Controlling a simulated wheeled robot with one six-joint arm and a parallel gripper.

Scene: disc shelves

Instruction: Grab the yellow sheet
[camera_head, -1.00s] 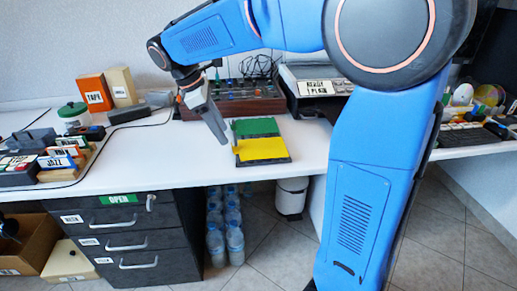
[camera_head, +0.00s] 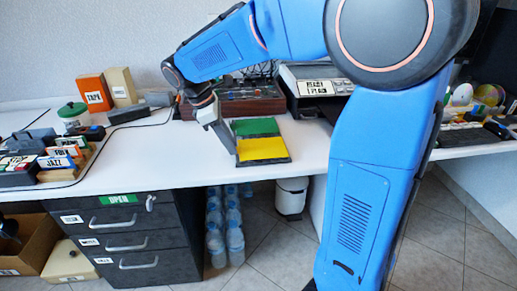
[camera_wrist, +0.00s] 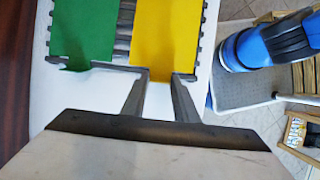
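The yellow sheet (camera_head: 263,149) lies flat on the front part of a dark tray on the white desk. It also shows in the wrist view (camera_wrist: 165,35), on the right half of the tray. My gripper (camera_head: 232,150) is low at the tray's left edge, beside the yellow sheet. In the wrist view my gripper (camera_wrist: 160,78) has two fingers apart, with their tips at the near edge of the yellow sheet. White desk shows between the fingers. Whether the tips touch the sheet I cannot tell.
A green sheet (camera_head: 255,127) lies behind the yellow one on the same tray (camera_wrist: 123,30). A dark control box (camera_head: 250,102) and a printer-like machine (camera_head: 318,82) stand behind. Sorted cases (camera_head: 50,160) stand at left. The desk left of the tray is clear.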

